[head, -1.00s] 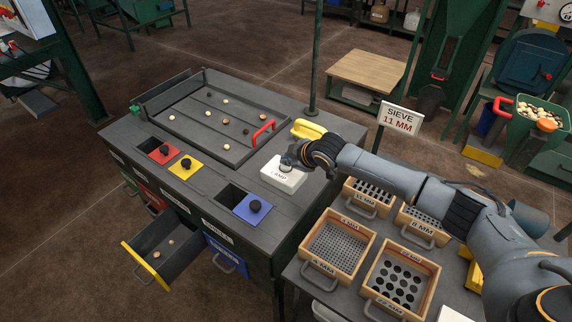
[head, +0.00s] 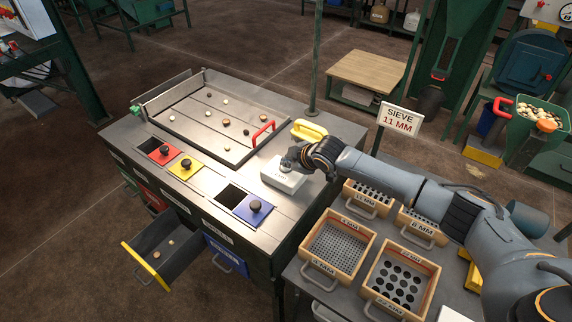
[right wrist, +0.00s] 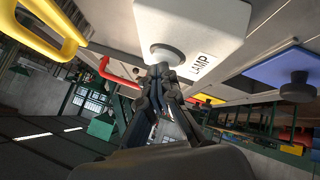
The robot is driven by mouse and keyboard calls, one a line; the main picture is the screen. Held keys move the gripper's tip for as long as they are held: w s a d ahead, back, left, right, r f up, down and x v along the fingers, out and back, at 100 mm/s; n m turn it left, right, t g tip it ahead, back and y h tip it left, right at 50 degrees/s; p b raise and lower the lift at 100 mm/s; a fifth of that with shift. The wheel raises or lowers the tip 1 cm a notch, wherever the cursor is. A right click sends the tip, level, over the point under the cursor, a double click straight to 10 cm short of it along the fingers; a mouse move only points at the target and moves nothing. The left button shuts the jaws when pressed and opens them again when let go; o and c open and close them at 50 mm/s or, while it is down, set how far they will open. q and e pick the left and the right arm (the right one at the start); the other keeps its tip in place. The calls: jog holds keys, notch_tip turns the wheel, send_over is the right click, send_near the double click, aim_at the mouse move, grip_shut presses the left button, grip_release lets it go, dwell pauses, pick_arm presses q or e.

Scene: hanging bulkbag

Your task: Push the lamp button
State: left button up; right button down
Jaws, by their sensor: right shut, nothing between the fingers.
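The lamp box (head: 282,176) is a white block on the dark grey sorting table (head: 190,193). In the right wrist view the white lamp box (right wrist: 200,30) carries a "LAMP" label, and its round grey button (right wrist: 167,55) is right at my fingertips. My right gripper (head: 290,163) is shut and empty, with its tips at the button; it also shows in the right wrist view (right wrist: 160,75). The fingers hide part of the button, and they appear to touch it. The table top is brightly lit. My left gripper is not in view.
A yellow handle (head: 308,130) and a red handle (head: 263,132) are close to the lamp box. Red, yellow and blue plates (head: 253,209) with black knobs line the table front. An open drawer (head: 160,250) juts out. Wooden sieves (head: 337,246) stand at right.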

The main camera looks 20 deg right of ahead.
aim_at(288, 168)
jog(key=shift+r+p, duration=0.25)
jog(key=shift+p, duration=0.05)
jog(key=shift+r, duration=0.15)
notch_tip(288, 168, up, 6)
jog(key=p, duration=0.5)
jog(key=shift+p, duration=0.35)
jog(key=shift+d+f, duration=0.1)
jog(key=shift+f, duration=0.1)
